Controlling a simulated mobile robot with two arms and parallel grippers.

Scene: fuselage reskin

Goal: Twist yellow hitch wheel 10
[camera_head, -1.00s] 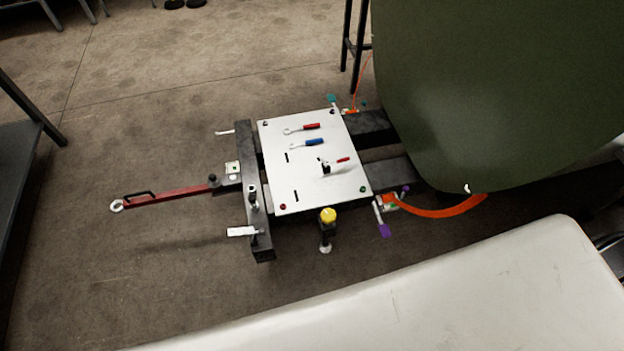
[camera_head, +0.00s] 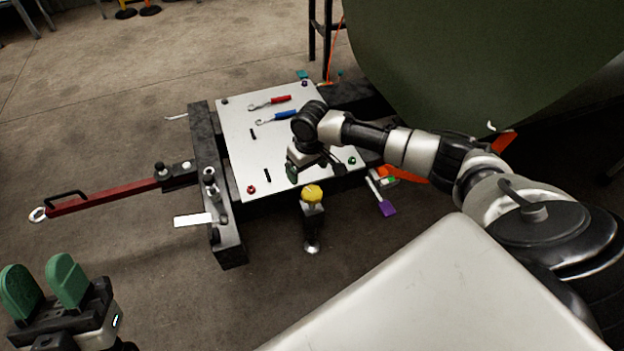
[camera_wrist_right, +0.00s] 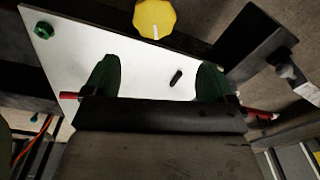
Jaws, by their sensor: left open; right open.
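The yellow hitch wheel (camera_head: 313,193) sits on top of a dark jack post at the near edge of the white panel. In the right wrist view the wheel (camera_wrist_right: 155,17) is at the top, beyond my fingertips and apart from them. My right gripper (camera_head: 294,172) is over the white panel, just up and left of the wheel; its open, empty green fingers (camera_wrist_right: 158,75) show in the wrist view. My left gripper (camera_head: 45,287) is open and empty at the lower left, far from the wheel.
The white panel (camera_head: 240,150) holds a red-handled wrench (camera_head: 272,102) and a blue-handled wrench (camera_head: 280,117). A red tow bar (camera_head: 110,196) extends left. The green fuselage skin (camera_head: 480,70) hangs at upper right.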

